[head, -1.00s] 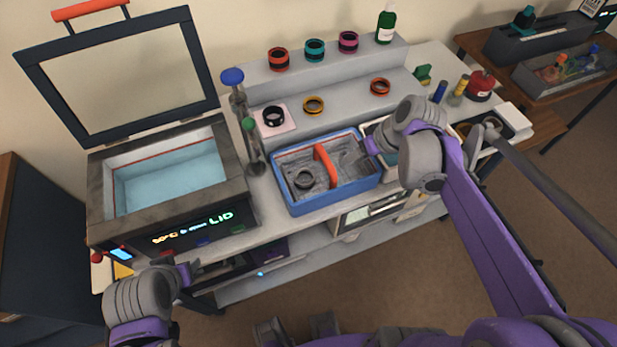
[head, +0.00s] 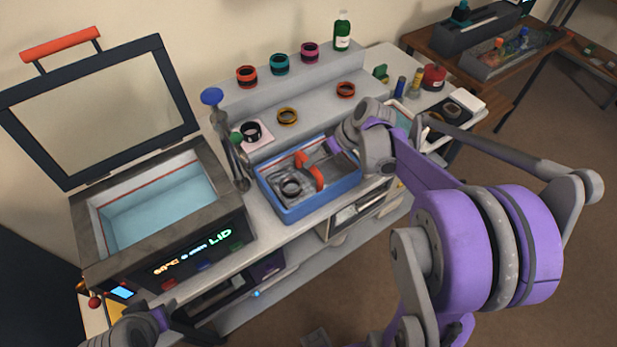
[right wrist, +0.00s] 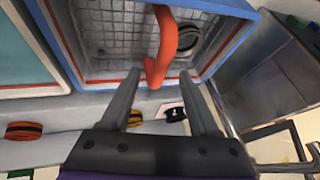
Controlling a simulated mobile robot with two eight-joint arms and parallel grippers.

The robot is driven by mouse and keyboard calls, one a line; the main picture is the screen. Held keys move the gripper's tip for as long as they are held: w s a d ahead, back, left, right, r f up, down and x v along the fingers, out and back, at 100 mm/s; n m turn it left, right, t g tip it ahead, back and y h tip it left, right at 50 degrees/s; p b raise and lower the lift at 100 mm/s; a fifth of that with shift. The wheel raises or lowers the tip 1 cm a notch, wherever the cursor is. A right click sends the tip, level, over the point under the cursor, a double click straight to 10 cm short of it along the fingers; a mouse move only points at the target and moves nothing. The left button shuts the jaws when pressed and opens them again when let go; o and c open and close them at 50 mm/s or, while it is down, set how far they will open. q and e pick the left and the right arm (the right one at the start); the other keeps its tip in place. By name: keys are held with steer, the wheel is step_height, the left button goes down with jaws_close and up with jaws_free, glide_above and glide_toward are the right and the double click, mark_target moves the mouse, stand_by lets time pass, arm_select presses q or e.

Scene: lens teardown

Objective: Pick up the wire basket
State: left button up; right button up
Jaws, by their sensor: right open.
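The wire basket (head: 288,172) is a grey mesh basket with an upright orange handle (head: 310,170). It sits inside a blue tub (head: 311,207), with a dark ring (head: 291,187) in it. In the right wrist view the basket (right wrist: 115,35) is ahead of the fingers, and the orange handle (right wrist: 164,45) ends between the fingertips. My right gripper (right wrist: 160,78) is open, its fingers on either side of the handle's end and not closed on it. My left gripper (head: 186,322) is low at the left, away from the basket; its jaws are unclear.
A cleaner tank with a raised lid (head: 95,110) stands left of the tub. A metal stand with a blue knob (head: 212,97) rises between them. Coloured rings sit on the grey steps behind. A second tub (head: 404,114) of pale blue liquid is to the right.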

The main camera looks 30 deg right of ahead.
steer(key=x, duration=0.5)
steer(key=shift+w+f, duration=0.1)
steer(key=shift+w, duration=0.1)
steer(key=shift+a, duration=0.1)
steer(key=shift+s, duration=0.1)
jaws_close()
stand_by(1.0)
